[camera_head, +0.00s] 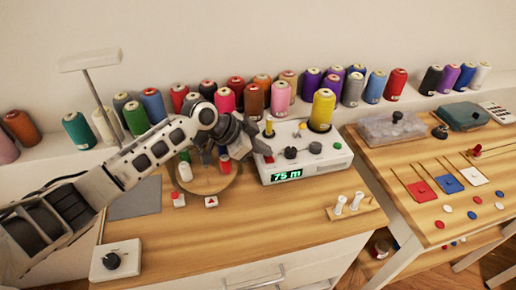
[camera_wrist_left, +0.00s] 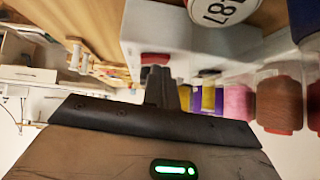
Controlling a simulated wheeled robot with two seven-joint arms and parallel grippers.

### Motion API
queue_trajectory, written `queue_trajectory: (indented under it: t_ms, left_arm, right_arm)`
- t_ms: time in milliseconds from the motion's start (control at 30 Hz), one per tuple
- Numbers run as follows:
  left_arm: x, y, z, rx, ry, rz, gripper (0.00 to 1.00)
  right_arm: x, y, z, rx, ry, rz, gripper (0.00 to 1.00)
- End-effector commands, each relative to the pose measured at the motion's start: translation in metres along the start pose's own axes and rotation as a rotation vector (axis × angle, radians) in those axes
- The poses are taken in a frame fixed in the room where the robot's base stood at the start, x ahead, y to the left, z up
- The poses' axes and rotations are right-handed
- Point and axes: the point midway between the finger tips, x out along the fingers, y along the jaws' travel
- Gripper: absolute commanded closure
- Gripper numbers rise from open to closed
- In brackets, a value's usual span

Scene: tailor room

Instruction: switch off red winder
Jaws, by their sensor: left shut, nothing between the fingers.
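A white winder box (camera_head: 308,167) stands on the wooden table, with a green "75 m" display, dark knobs (camera_head: 290,153) and a yellow thread cone (camera_head: 322,110) on top. A red button (camera_head: 269,159) sits on its left front part. My left gripper (camera_head: 264,150) is shut and empty, its tips just above or at this button; I cannot tell whether they touch. In the left wrist view the shut fingers (camera_wrist_left: 160,82) point at the red button (camera_wrist_left: 155,58) on the pale box (camera_wrist_left: 185,35). My right gripper is not in view.
A round wooden board (camera_head: 212,187) with small spools lies left of the winder. A white box with a black knob (camera_head: 112,262) is at the front left. Two white pegs (camera_head: 347,204) stand at the front right. Many thread cones line the back shelf.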

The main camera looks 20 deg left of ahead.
Motion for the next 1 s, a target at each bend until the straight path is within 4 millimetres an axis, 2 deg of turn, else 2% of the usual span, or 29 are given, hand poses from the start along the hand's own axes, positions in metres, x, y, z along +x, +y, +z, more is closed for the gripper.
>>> queue_trajectory:
  t_ms: [433,900,1000]
  left_arm:
    - [0.0,0.019,0.004,-0.005,-0.015,0.01,1.0]
    - [0.001,0.02,0.004,-0.005,-0.013,0.01,1.0]
    - [-0.018,0.019,-0.015,-0.003,-0.01,0.008,1.0]
  right_arm:
    - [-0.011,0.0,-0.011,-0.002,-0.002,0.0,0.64]
    - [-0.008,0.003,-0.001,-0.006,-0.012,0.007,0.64]
    - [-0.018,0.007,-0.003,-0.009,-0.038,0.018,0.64]
